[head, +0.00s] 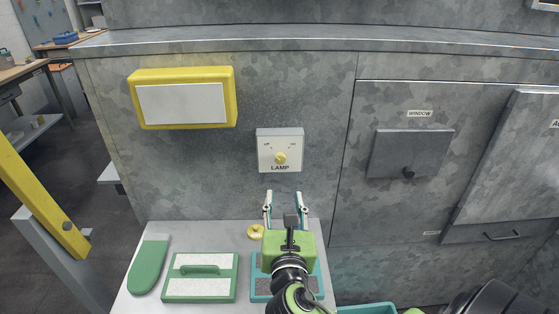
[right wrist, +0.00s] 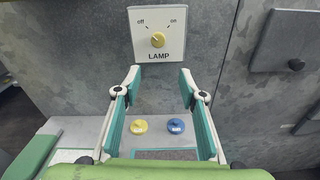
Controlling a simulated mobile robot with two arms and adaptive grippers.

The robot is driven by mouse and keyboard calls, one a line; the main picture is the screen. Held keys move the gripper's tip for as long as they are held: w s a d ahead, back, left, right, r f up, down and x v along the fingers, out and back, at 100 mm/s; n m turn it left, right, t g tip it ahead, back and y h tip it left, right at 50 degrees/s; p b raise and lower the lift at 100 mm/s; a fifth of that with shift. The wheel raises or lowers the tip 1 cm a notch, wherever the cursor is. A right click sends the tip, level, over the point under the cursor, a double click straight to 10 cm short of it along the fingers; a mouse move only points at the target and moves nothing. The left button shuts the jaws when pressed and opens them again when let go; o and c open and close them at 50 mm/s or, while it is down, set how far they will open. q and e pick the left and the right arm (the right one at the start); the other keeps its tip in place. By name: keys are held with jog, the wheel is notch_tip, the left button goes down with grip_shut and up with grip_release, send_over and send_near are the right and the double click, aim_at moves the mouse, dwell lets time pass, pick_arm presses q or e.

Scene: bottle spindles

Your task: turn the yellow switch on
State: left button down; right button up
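The yellow switch (head: 281,158) is a round knob on a white plate marked LAMP, fixed to the grey wall. In the right wrist view the yellow knob (right wrist: 158,40) sits below the words "off" on the left and "on" on the right. I cannot tell which way it points. My right gripper (head: 286,197) is below the plate in the head view, with its fingers apart and nothing between them. In the right wrist view the open fingers (right wrist: 160,78) are spread under the plate, apart from the knob. My left gripper is not in view.
A white ledge (head: 205,240) below holds a green paddle (head: 148,264), a green handled board (head: 201,276) and a small yellow piece (head: 256,231). A blue piece (right wrist: 176,126) lies there too. A yellow box (head: 184,97) and WINDOW panel (head: 410,153) flank the switch.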

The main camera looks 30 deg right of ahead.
aim_at(281, 160)
jog(key=shift+n+t, duration=0.3)
jog(key=shift+n, duration=0.4)
jog(key=p+x, duration=0.1)
jog(key=x, duration=0.3)
jog(key=r+p+x, duration=0.1)
jog(key=x, duration=0.4)
jog(key=p+x, duration=0.1)
jog(key=x, duration=0.4)
jog(key=shift+a+r, duration=0.1)
jog(key=shift+r, duration=0.2)
grip_shut()
